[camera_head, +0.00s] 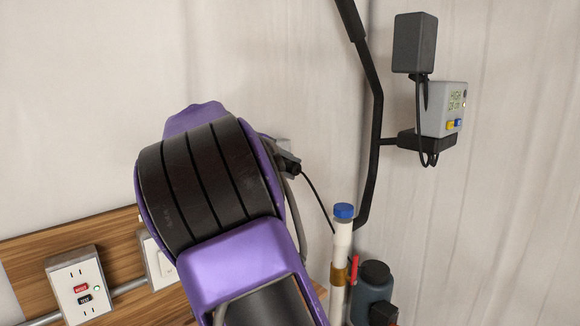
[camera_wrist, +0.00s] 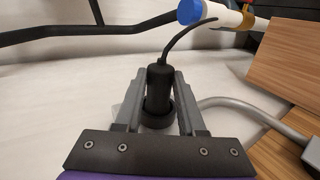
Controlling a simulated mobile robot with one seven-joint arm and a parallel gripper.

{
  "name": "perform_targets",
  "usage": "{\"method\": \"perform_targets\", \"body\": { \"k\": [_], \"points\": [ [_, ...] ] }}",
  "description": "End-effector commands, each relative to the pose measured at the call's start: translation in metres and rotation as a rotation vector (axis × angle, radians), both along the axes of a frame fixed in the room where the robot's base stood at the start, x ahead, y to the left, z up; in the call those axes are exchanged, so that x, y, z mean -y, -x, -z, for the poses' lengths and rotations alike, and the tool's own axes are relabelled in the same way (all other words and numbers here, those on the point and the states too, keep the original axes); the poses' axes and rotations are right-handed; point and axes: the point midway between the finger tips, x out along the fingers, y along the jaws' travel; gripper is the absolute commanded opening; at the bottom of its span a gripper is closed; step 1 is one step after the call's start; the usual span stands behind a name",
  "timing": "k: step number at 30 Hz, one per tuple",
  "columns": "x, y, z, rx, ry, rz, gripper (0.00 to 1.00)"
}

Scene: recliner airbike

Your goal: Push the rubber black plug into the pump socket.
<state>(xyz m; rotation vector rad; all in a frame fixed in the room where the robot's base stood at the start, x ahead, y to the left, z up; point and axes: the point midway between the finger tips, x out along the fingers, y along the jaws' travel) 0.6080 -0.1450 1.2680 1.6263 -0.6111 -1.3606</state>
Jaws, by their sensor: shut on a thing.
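In the wrist view, a black cylindrical plug (camera_wrist: 158,88) stands between the two grey fingers of my gripper (camera_wrist: 159,95), which is shut on it. A thin black cable curves up and right from its top, and a wider dark ring shows at its base. In the head view, a small black part with a cable, apparently the plug (camera_head: 290,166), shows at the right edge of my purple arm. My arm hides most of my gripper there. I cannot make out the pump socket for certain in either view, nor whether the plug touches it.
A white outlet box (camera_head: 80,285) sits on a wooden panel (camera_head: 30,250) at lower left. A second white box (camera_head: 155,262) is partly behind my arm. A blue-capped white tube (camera_head: 342,240), a dark bottle (camera_head: 373,290), a bent black bar (camera_head: 376,120) and a grey display unit (camera_head: 443,105) are right.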

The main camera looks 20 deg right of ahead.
Motion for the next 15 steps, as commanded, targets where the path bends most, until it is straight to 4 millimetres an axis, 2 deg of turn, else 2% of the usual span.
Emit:
{"method": "perform_targets", "body": {
  "k": [1,6,15],
  "points": [
    [-0.0011,-0.0019,-0.0012,0.005,0.000,-0.006,0.42],
    [-0.0011,-0.0016,-0.0011,0.005,0.000,-0.006,0.73],
    [-0.0015,-0.0011,-0.0011,0.004,0.000,-0.005,0.74]
  ]
}}
